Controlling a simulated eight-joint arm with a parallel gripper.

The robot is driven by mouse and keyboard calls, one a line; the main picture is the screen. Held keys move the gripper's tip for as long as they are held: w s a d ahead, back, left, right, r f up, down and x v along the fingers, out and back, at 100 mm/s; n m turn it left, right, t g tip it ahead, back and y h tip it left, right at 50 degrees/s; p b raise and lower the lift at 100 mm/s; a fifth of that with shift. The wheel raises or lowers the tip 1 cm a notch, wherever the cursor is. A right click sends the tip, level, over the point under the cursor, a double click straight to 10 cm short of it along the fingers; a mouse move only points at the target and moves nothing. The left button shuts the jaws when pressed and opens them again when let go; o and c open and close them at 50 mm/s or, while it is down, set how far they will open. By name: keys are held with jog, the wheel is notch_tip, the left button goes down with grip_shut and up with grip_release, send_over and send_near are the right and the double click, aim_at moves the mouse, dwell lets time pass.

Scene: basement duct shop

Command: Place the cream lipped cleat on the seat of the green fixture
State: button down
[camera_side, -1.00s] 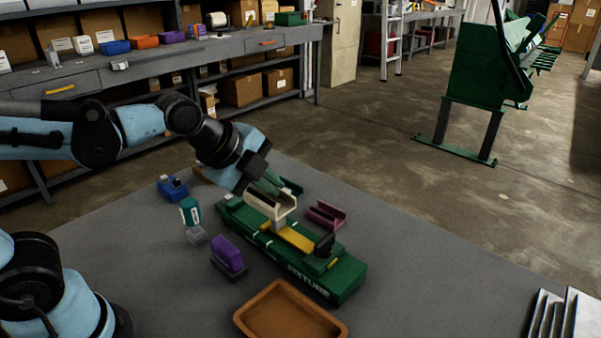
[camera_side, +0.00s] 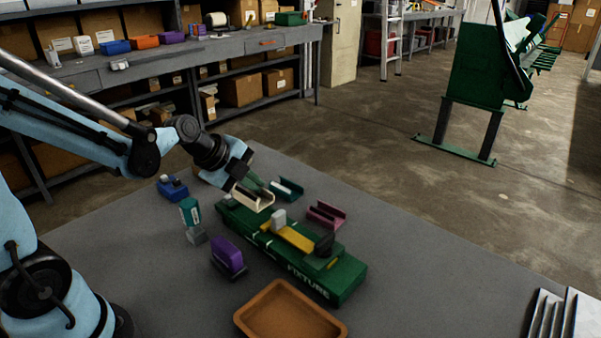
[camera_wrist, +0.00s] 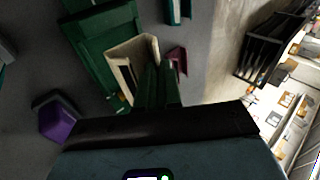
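The cream lipped cleat (camera_side: 250,203) is a pale channel-shaped piece at the far left end of the green fixture (camera_side: 318,279). My gripper (camera_side: 257,188) is shut on one wall of the cleat, reaching down from the upper left. In the wrist view the green fingers (camera_wrist: 158,88) are at the right side of the cleat (camera_wrist: 121,57), with the fixture (camera_wrist: 85,35) behind and to its left. I cannot tell whether the cleat touches the fixture. A yellow strip, a grey block (camera_side: 279,217) and a dark knob (camera_side: 325,244) show on the fixture.
A teal channel (camera_side: 287,189) and a maroon channel (camera_side: 326,215) lie just behind the fixture. A brown tray (camera_side: 290,315) sits at the front.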

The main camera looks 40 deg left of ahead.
jog(key=shift+f, duration=1.85)
jog(key=c, duration=1.3)
grip_release()
jog(key=shift+f, duration=0.1)
jog(key=shift+v, duration=6.05)
jog(key=s+d+n, duration=0.1)
jog(key=d+n, duration=0.1)
jog(key=n, duration=0.4)
jog(key=s+d+n+y, duration=0.1)
jog(key=d+n, duration=0.1)
jog(key=n, duration=0.4)
jog(key=d+f+n, duration=0.1)
jog(key=d+n, duration=0.1)
jog(key=n, duration=0.4)
jog(key=shift+s+d, duration=0.2)
jog(key=shift+s, duration=0.2)
